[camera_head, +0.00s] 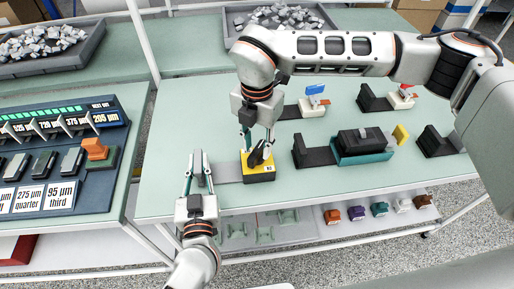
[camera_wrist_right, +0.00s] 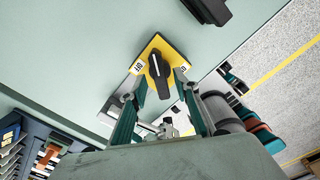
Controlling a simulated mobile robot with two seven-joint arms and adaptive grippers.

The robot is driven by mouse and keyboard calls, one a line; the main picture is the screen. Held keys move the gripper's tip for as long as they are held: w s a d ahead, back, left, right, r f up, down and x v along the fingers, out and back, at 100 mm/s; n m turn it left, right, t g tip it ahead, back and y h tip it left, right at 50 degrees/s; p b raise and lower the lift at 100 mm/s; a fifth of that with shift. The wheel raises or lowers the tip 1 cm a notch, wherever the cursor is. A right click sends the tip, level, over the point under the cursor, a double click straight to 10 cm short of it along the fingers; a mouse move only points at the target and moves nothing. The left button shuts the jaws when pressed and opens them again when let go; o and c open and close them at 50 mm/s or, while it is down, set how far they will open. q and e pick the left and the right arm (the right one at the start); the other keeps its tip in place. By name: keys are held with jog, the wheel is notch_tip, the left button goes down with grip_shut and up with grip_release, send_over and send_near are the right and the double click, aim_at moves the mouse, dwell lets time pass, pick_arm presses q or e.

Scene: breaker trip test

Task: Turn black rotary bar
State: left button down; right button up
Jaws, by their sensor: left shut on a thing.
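The black rotary bar (camera_head: 261,153) sits on top of a yellow block (camera_head: 259,174). In the right wrist view the bar (camera_wrist_right: 158,74) points between my fingers, with an "OFF" label on the left of the yellow face (camera_wrist_right: 148,57) and a partly hidden label on the right. My right gripper (camera_wrist_right: 162,82) is over the block with its fingers apart, one on each side of the bar's near end, with gaps visible. My left gripper (camera_head: 197,164) is shut on a grey upright piece (camera_head: 199,178) at the left end of the plate by the yellow block.
Similar black fixtures stand to the right, one with a teal base (camera_head: 362,155). A label panel (camera_head: 55,160) is on the left table. Grey bins of metal pieces (camera_head: 280,18) stand at the back. Several small coloured parts lie on the shelf below.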

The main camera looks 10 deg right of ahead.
jog(key=shift+f, duration=0.95)
grip_shut()
jog(key=shift+n, duration=3.6)
